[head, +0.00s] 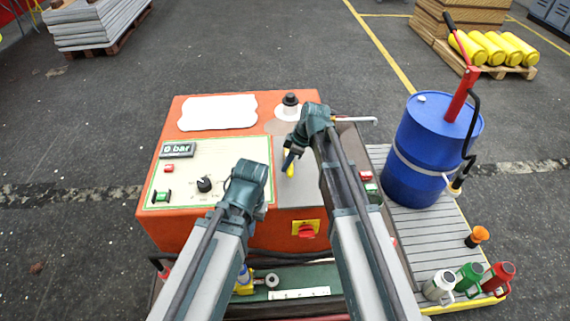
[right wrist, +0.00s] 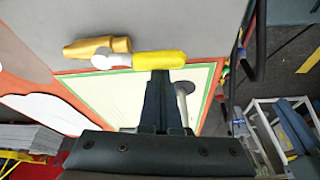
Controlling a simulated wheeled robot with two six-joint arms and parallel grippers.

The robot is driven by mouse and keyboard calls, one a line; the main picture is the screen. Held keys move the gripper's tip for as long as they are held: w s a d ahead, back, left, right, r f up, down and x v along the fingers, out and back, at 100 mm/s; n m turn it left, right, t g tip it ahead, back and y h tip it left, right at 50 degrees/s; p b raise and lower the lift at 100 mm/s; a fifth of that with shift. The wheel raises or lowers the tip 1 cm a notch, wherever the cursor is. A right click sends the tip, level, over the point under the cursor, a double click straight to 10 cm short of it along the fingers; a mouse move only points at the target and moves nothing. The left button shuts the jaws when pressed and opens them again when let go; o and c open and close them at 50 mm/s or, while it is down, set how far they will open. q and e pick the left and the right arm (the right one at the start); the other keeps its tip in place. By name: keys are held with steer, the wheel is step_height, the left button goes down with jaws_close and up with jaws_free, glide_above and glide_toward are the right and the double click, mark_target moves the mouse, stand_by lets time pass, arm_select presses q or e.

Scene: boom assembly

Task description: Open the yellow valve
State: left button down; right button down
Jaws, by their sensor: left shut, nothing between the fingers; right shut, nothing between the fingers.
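The yellow valve handle (right wrist: 158,60) shows in the right wrist view, joined to a white piece (right wrist: 112,62) beside a brass-coloured pipe (right wrist: 95,47). In the head view a bit of the yellow handle (head: 290,169) shows on the grey panel, partly hidden by my right gripper (head: 288,163). My right gripper (right wrist: 161,76) is shut with nothing held. Its fingertips are right at the handle's lower edge in the wrist view; I cannot tell whether they touch.
The orange machine (head: 190,232) carries a pale control panel (head: 230,160) with a "0 bar" display (head: 177,150), a black knob (head: 204,184) and a red switch (head: 306,231). A blue drum (head: 415,150) with a hand pump (head: 462,92) stands to the right.

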stand_by(0.5)
steer(key=shift+a+r, duration=0.15)
steer(key=shift+a, duration=0.4)
steer(key=shift+a+r+p, duration=0.15)
steer(key=shift+a+p, duration=0.1)
steer(key=shift+a, duration=0.35)
steer(key=shift+a+r+p, duration=0.15)
steer(key=shift+a+p, duration=0.05)
steer(key=shift+a, duration=0.35)
steer(key=p+v, duration=0.9)
steer(key=v, duration=0.1)
steer(key=shift+w, duration=0.35)
steer(key=shift+a, duration=0.15)
